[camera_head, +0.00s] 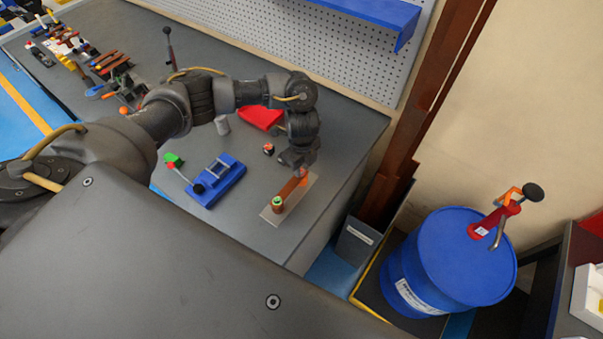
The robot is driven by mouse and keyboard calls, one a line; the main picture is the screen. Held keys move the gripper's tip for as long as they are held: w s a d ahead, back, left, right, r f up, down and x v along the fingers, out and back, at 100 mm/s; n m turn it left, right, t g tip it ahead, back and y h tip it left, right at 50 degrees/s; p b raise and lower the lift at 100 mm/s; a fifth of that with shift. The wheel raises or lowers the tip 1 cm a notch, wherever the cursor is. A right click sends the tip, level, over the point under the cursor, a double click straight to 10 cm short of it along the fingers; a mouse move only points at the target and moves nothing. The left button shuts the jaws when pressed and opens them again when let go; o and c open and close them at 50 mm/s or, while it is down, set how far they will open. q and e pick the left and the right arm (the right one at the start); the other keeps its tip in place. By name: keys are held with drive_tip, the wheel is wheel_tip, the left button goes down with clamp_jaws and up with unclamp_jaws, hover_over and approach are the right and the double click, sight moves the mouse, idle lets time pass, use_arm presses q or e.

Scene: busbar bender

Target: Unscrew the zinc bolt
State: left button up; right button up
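My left arm reaches in from the left, and its gripper (301,170) points down over the far end of a copper-brown bar (288,191). The bar lies along a light metal plate (299,203) near the table's right edge. A small round post with a green top (277,201) stands at the near end of the bar. A bright orange piece shows right at the fingertips. The gripper hides the far end of the bar, and I cannot make out a zinc bolt. The fingers are too small to tell open from shut. My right gripper is not in view.
A blue device with a black knob (222,183) sits left of the plate, and a red block (261,117) lies farther back. A blue drum (452,262) stands on the floor right of the grey table (340,125).

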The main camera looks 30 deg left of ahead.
use_arm(q)
drive_tip(key=shift+s+p, duration=0.1)
drive_tip(key=shift+p, duration=0.25)
idle(0.3)
clamp_jaws()
